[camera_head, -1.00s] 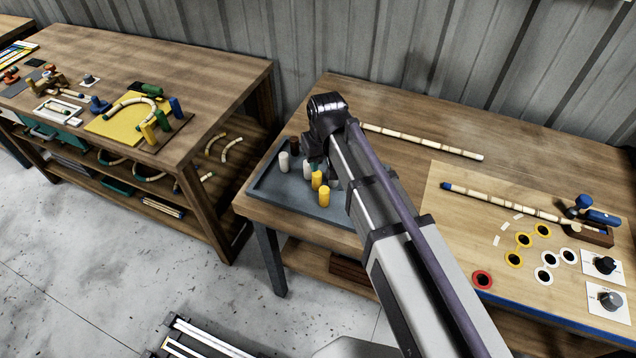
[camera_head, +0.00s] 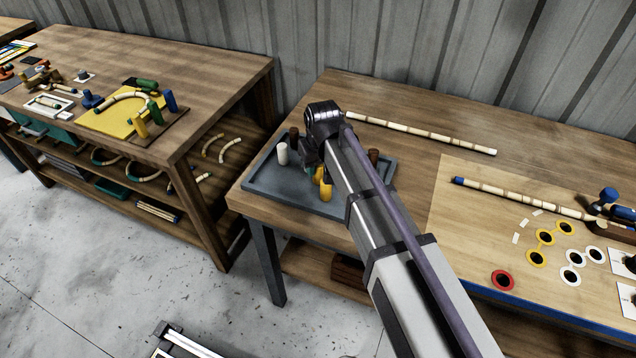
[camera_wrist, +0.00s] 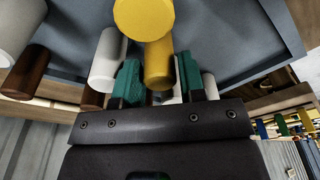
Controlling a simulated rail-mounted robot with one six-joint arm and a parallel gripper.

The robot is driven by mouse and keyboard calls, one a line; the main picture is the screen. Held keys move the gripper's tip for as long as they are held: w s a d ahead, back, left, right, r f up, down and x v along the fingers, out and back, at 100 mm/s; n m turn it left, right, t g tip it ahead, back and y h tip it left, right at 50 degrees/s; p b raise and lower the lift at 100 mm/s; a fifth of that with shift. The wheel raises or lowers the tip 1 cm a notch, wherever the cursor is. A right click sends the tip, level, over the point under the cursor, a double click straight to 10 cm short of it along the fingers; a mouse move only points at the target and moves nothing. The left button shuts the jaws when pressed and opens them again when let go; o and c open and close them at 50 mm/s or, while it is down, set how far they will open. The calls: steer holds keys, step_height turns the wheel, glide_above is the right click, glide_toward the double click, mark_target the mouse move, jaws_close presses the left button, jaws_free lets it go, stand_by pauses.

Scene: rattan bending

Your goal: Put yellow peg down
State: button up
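A tray (camera_head: 265,185) sits at the left end of the right table, with several pegs standing on it. A yellow peg (camera_head: 325,191) stands near its front; more yellow shows just behind, partly hidden by my arm. In the wrist view a yellow peg (camera_wrist: 158,65) is between my green fingertips. A large yellow round face (camera_wrist: 143,17) is above it; I cannot tell if it is the same peg. My gripper (camera_wrist: 162,80) is low over the tray, with a narrow gap beside the right finger, so it looks open. My arm hides much of it in the head view.
A white peg (camera_head: 282,153) and a brown peg (camera_head: 294,134) stand left of my gripper; another brown peg (camera_head: 374,157) stands right. A long rattan rod (camera_head: 430,134) lies behind. The pegboard (camera_head: 500,235) is to the right.

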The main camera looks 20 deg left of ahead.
steer(key=shift+f, duration=0.25)
steer(key=shift+c, duration=0.2)
steer(key=c, duration=0.6)
